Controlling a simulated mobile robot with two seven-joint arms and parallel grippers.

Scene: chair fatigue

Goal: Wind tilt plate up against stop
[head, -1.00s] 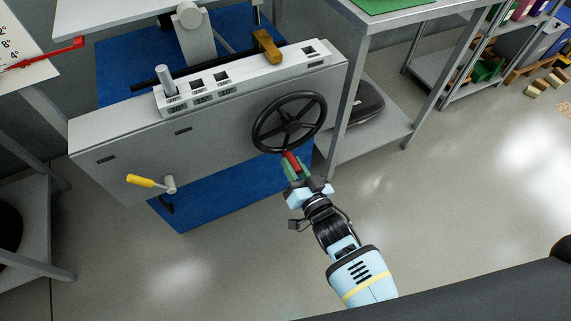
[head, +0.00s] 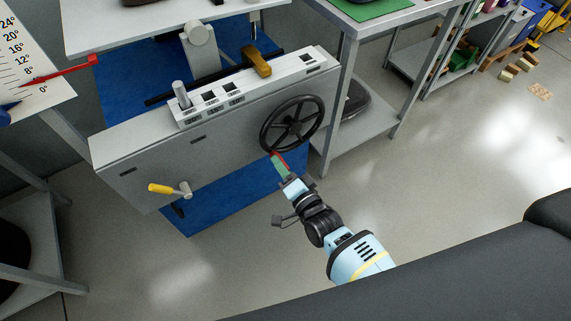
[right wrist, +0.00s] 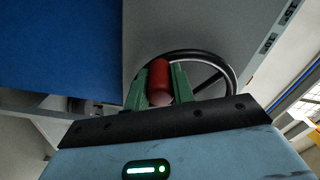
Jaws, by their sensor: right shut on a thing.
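The black handwheel (head: 292,124) is on the grey housing (head: 130,180). My right gripper (head: 281,165) is at the wheel's lower left rim, shut on its red handle (right wrist: 159,78). The green fingers flank the handle in the right wrist view. A pale plate (head: 150,27), which looks like the tilt plate, spans the top of the head view, partly cut off. A grey peg (head: 181,94) stands in the leftmost slot of the white slotted bar (head: 285,78). The red pointer (head: 75,68) points between 8° and 0° on the scale (head: 30,45). My left gripper is not in view.
A yellow-handled crank (head: 160,189) sticks out of the housing's lower left. A brass block (head: 257,63) sits behind the slotted bar. A grey bench (head: 345,125) stands close right of the wheel. The floor (head: 440,165) to the right is open.

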